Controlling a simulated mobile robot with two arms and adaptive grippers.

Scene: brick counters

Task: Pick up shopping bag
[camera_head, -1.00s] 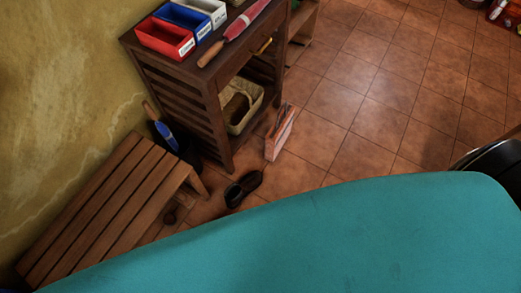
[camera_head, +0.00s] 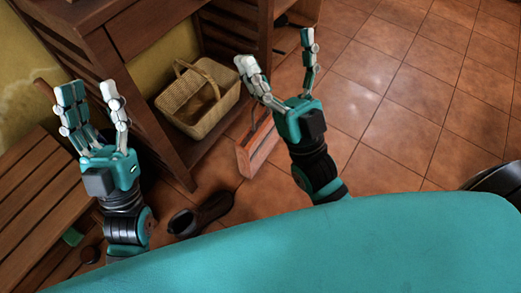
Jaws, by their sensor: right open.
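The shopping bag (camera_head: 256,147) looks like a narrow, upright, orange-brown bag with a pale edge and a thin dark handle. It stands on the tiled floor beside the dark wooden shelf. My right gripper (camera_head: 277,52) is open and empty, in front of and above the bag's right side, and its fingers and palm cover part of the view there. I see no contact with the bag. My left gripper (camera_head: 90,91) is open and empty, over the gap between the bench and the shelf, well left of the bag.
A wicker basket (camera_head: 203,117) sits on the lower level of the wooden shelf (camera_head: 141,96). A slatted bench (camera_head: 32,205) is at the left. Dark shoes (camera_head: 203,212) lie on the floor. Open tiled floor (camera_head: 405,110) is to the right.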

